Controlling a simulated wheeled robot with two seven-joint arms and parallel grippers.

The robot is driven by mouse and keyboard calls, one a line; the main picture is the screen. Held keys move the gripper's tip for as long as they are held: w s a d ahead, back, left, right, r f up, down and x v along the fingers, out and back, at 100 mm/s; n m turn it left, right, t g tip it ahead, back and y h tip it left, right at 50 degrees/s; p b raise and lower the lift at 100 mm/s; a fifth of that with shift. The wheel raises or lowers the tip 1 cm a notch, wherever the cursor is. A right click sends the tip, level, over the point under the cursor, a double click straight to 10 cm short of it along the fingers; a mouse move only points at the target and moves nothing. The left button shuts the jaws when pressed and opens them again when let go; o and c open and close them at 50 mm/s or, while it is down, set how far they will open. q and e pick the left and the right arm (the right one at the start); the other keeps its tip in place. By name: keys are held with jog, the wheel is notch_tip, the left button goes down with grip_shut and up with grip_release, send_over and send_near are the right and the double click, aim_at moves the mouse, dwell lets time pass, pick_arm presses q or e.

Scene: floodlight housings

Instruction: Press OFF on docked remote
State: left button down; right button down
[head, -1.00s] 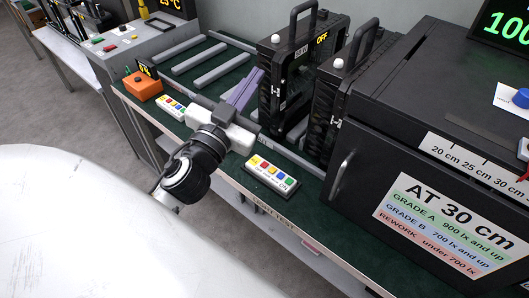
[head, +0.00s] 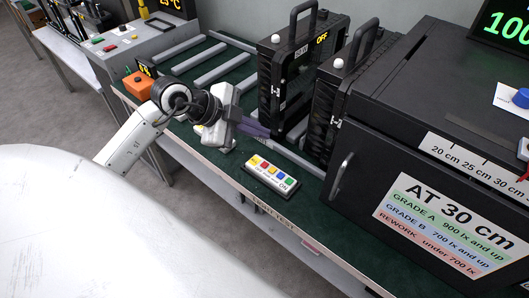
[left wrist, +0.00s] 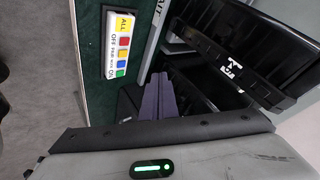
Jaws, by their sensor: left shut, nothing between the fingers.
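A white remote (head: 270,173) with a row of coloured buttons sits in a dark base near the bench's front edge. It also shows in the left wrist view (left wrist: 118,45), labelled ALL, OFF and ON, with a red button by OFF. My left gripper (head: 262,131), with purple fingers, is shut and empty. It is behind and left of the remote, above the bench, apart from it. Its fingers show in the left wrist view (left wrist: 160,98), pointing past the remote. My right gripper is not in view.
Two black floodlight housings (head: 297,75) with handles stand behind the remote; the screen by one reads OFF. A large black box (head: 410,180) with a door handle stands at right. An orange block (head: 138,84) is at left. Green bench surface (head: 228,178) is free left of the remote.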

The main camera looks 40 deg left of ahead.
pick_arm(q)
jog(key=shift+f, duration=0.1)
jog(key=b, duration=0.5)
send_over(260, 167)
notch_tip(260, 167, down, 7)
jog(key=shift+f, duration=0.1)
jog(key=shift+f+b, duration=0.5)
jog(key=shift+f, duration=0.25)
dwell(0.5)
jog(key=shift+f, duration=0.1)
dwell(0.8)
jog(key=shift+f, duration=0.3)
